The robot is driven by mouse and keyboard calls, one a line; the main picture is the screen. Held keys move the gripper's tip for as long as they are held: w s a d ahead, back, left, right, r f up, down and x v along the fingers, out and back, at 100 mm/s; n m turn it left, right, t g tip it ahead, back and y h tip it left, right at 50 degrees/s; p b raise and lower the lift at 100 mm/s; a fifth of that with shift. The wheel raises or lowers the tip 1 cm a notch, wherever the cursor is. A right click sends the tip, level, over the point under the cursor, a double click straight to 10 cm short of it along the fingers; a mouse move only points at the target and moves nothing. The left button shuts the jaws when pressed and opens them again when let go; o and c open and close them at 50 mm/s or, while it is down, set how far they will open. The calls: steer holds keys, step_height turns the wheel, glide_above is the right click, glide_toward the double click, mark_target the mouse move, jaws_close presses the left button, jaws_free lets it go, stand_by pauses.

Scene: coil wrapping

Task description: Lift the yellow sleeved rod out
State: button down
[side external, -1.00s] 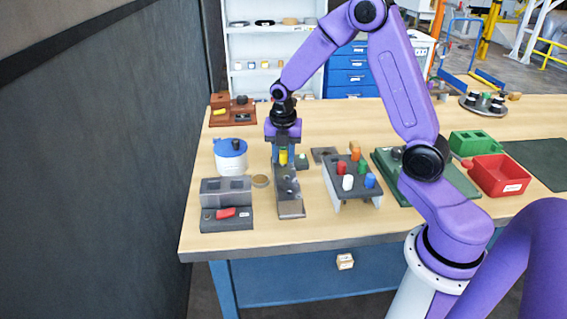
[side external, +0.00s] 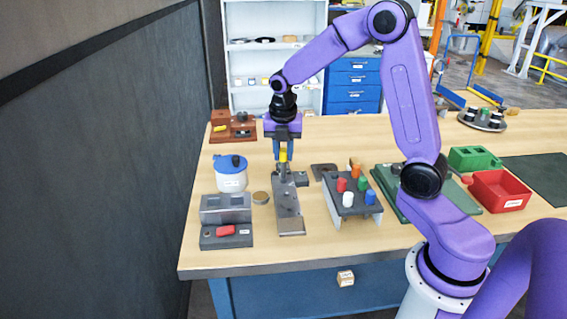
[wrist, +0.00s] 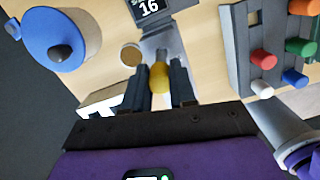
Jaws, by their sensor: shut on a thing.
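The yellow sleeved rod (side external: 283,156) is between the fingers of my gripper (side external: 283,153), which is shut on it. The rod looks upright, over the back end of the long grey metal fixture (side external: 289,210). A short grey part shows below the yellow sleeve. I cannot tell whether its lower end is clear of the fixture. In the wrist view, the yellow sleeve (wrist: 159,78) shows between the two dark fingers of my gripper (wrist: 160,82).
A white pot with a blue lid (side external: 231,170) and a grey block (side external: 226,208) stand left of the fixture. A rack with coloured pegs (side external: 352,200) stands close on the right. A red bin (side external: 501,190) is farther right. Bare table lies behind the gripper.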

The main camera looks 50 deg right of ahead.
steer(key=s+a, duration=1.2)
steer(key=shift+s+a+r, duration=0.4)
steer(key=shift+r, duration=0.25)
